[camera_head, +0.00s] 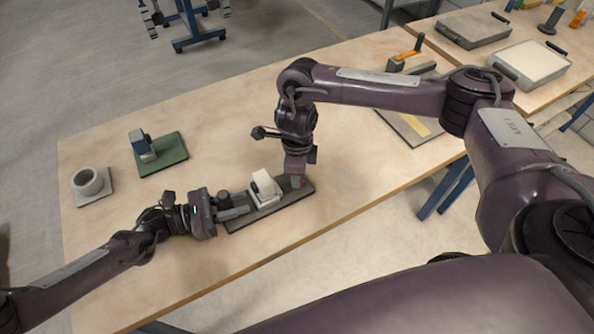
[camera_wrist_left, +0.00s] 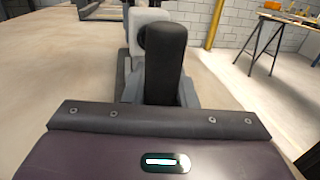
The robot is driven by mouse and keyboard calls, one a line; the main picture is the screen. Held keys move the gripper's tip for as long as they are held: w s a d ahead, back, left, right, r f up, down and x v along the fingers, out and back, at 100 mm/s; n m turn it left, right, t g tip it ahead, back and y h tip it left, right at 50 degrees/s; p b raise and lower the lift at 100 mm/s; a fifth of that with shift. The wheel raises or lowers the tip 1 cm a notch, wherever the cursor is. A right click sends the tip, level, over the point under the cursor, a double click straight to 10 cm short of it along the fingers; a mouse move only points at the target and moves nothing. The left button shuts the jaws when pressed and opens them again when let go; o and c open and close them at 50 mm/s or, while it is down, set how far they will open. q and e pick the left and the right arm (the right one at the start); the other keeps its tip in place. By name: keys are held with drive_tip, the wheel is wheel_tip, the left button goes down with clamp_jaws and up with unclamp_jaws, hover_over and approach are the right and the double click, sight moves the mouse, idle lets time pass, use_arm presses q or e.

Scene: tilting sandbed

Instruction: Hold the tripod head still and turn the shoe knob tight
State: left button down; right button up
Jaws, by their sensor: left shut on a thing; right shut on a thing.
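The tripod head shows in the head view as a cream block (camera_head: 265,187) on a grey part, standing on a long dark board (camera_head: 268,212). My left gripper (camera_head: 240,211) is at the left end of the board, shut on a dark upright rounded post of the head. In the left wrist view this post (camera_wrist_left: 166,62) stands between the grey fingers, with the pale block (camera_wrist_left: 147,17) behind it.
A grey cup (camera_head: 88,182) on a pale plate and a blue-grey device on a green mat (camera_head: 163,155) stand at the left. A grey board with an orange-handled item (camera_head: 409,55) lies behind my right arm. Bare wooden table (camera_head: 235,120) lies behind the board.

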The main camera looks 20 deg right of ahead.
drive_tip(key=m, duration=0.8)
drive_tip(key=shift+w, duration=0.1)
drive_tip(key=m, duration=0.3)
drive_tip(key=shift+d+m, duration=0.1)
drive_tip(key=shift+m, duration=0.2)
drive_tip(key=m, duration=0.3)
drive_tip(key=shift+m, duration=0.3)
drive_tip(key=m, duration=1)
drive_tip(key=shift+d+m, duration=0.1)
drive_tip(key=shift+m, duration=2.1)
